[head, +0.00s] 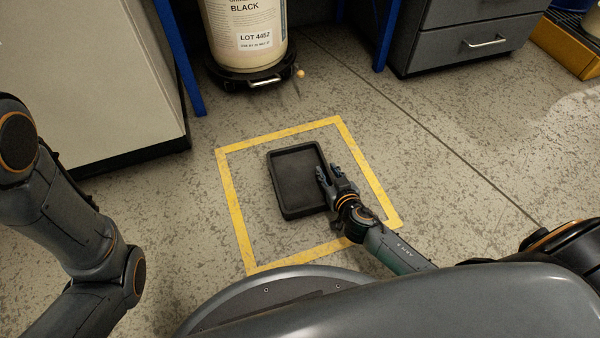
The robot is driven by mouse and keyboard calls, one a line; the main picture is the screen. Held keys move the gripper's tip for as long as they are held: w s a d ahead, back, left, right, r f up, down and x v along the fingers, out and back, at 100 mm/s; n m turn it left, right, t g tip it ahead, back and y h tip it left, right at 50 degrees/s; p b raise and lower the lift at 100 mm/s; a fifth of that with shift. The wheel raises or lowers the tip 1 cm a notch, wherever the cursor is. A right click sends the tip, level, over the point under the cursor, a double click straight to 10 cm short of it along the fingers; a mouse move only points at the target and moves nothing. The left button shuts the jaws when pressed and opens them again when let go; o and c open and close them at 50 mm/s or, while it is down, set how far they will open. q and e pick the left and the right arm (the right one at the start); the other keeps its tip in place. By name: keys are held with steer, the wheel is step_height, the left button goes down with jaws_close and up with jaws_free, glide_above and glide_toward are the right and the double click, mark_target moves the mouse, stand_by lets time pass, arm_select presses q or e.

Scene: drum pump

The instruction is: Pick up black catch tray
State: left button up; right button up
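The black catch tray (294,182) is a shallow rectangular tray with a raised rim. It lies flat on the floor inside a yellow taped square. My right gripper (325,174) is at the tray's right edge, with its fingers spread around or just over the right rim. I cannot tell whether the fingers touch the rim or grip it. Part of the tray's right side is hidden by the gripper. My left arm shows at the left of the head view, but its gripper is out of the picture.
The yellow tape square (234,206) has bare floor around the tray. A drum (243,20) labelled BLACK stands on a wheeled dolly (262,80) behind it. A pale cabinet (85,80) is at the left, grey drawers (465,40) at the back right. Blue legs (180,58) flank the drum.

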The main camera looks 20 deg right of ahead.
jaws_close()
steer(key=shift+r, duration=0.1)
stand_by(0.3)
